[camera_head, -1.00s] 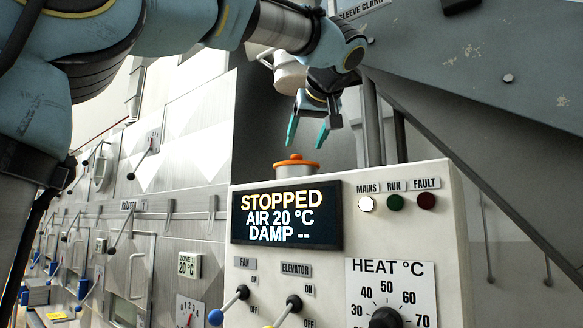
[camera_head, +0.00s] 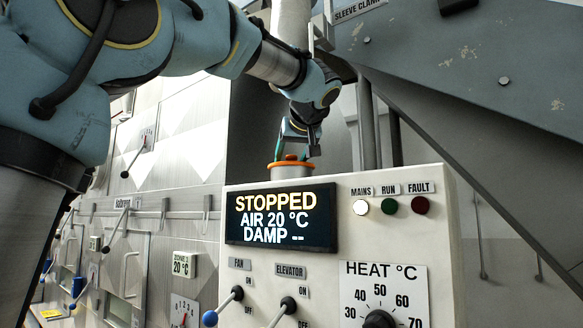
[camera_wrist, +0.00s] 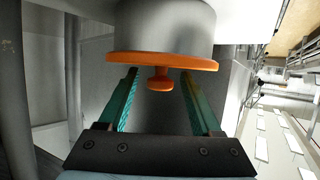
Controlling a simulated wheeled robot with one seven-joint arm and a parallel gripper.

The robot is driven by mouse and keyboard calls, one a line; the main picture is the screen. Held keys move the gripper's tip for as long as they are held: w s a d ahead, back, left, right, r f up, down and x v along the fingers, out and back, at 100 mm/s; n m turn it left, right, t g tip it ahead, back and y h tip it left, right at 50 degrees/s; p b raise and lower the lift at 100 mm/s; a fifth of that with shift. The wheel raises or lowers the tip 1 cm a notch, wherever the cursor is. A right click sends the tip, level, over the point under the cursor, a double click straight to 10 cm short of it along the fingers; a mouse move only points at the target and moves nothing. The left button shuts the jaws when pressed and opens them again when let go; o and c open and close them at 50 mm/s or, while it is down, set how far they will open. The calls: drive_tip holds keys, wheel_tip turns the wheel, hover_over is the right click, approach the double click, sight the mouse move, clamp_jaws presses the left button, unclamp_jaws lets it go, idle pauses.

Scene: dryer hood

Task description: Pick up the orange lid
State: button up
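The orange lid (camera_head: 276,165) sits on top of a grey round pot (camera_head: 290,180) behind the control box. In the wrist view, the lid's flat rim (camera_wrist: 120,58) and its small knob show, with the pot appearing above it because the picture is upside down. My gripper (camera_head: 292,155) points down over the lid. In the wrist view, my gripper (camera_wrist: 160,86) is open, with one teal finger on each side of the knob and a gap to it on both sides. The pot's lower part is hidden by the control box in the head view.
The cream control box (camera_head: 440,240) with its display (camera_head: 282,218) stands in front of the pot. A large grey slanted panel (camera_head: 490,75) is to the right of my gripper. A wall of panels and levers (camera_head: 130,215) runs along the left.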

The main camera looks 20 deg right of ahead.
clamp_jaws()
idle(0.3)
drive_tip(key=shift+r+p, duration=0.2)
drive_tip(key=shift+p, duration=0.1)
